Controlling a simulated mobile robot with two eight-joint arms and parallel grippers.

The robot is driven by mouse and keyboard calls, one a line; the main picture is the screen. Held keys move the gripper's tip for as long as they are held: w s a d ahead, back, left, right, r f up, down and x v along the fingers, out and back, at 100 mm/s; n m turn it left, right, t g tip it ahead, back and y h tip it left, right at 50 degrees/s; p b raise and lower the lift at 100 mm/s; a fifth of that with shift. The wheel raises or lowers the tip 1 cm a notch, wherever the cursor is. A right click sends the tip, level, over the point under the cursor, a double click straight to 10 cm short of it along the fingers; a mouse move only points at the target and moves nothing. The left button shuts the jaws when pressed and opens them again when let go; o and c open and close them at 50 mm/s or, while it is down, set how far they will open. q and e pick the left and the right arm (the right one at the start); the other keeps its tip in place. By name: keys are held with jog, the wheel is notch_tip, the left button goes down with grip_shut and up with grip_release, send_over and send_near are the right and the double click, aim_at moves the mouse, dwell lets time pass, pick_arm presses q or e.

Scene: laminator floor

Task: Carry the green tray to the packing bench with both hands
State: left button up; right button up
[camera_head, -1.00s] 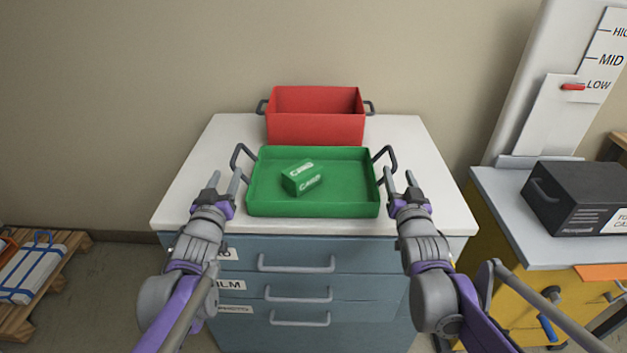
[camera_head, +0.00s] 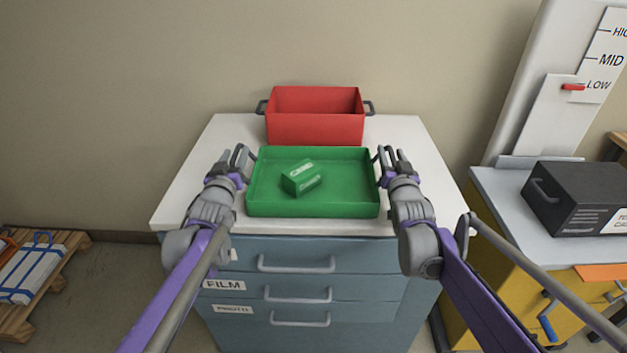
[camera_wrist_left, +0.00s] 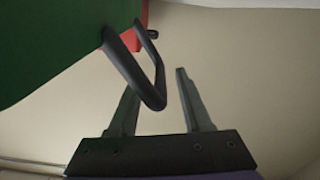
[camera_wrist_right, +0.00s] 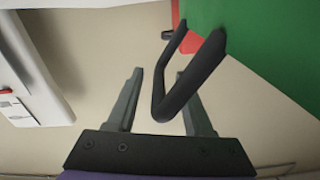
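The green tray (camera_head: 312,209) rests on the white top of a blue drawer cabinet, with a small green box (camera_head: 302,178) lying in it. It has a dark handle on each side. My left gripper (camera_head: 239,152) is open at the left handle; in the left wrist view the handle (camera_wrist_left: 150,80) reaches between the fingers (camera_wrist_left: 158,85). My right gripper (camera_head: 387,153) is open at the right handle; in the right wrist view the handle (camera_wrist_right: 178,95) lies between the fingers (camera_wrist_right: 163,85). Neither gripper has closed on its handle.
A red bin (camera_head: 315,128) stands right behind the tray on the cabinet top (camera_head: 180,200). On the right, a yellow bench with a grey top (camera_head: 515,225) carries a black box (camera_head: 580,195), beside a tall white panel (camera_head: 545,125). A wooden pallet (camera_head: 40,290) lies at left.

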pick_arm(q)
grip_shut()
pick_arm(e)
jog(key=c, duration=0.7)
grip_shut()
pick_arm(q)
jog(key=shift+a, duration=0.2)
pick_arm(e)
jog(key=shift+d, duration=0.25)
